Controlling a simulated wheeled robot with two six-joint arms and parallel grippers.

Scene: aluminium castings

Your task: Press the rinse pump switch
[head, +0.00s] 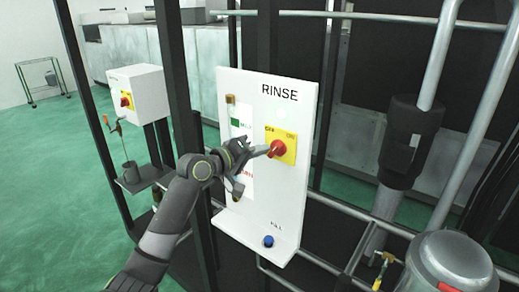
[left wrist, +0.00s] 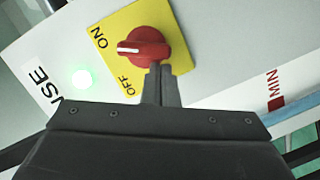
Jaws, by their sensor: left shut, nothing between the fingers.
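The rinse switch is a red rotary knob (head: 277,148) on a yellow plate (head: 289,138) marked OFF and ON. It is mounted on a white panel (head: 288,112) lettered RINSE. My left gripper (head: 263,152) is shut and empty, its tips at the left side of the knob. In the left wrist view the closed fingers (left wrist: 161,72) reach the lower edge of the knob (left wrist: 149,46); I cannot tell whether they touch it. The knob's white mark points between the ON and OFF letters. A green lamp (left wrist: 82,80) glows nearby. My right gripper is not in view.
A blue button (head: 268,241) sits on the panel's lower ledge. Another white box (head: 138,93) with a red and yellow switch stands at left. Dark posts, pipes and a metal tank (head: 447,268) surround the panel. Green floor is open at far left.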

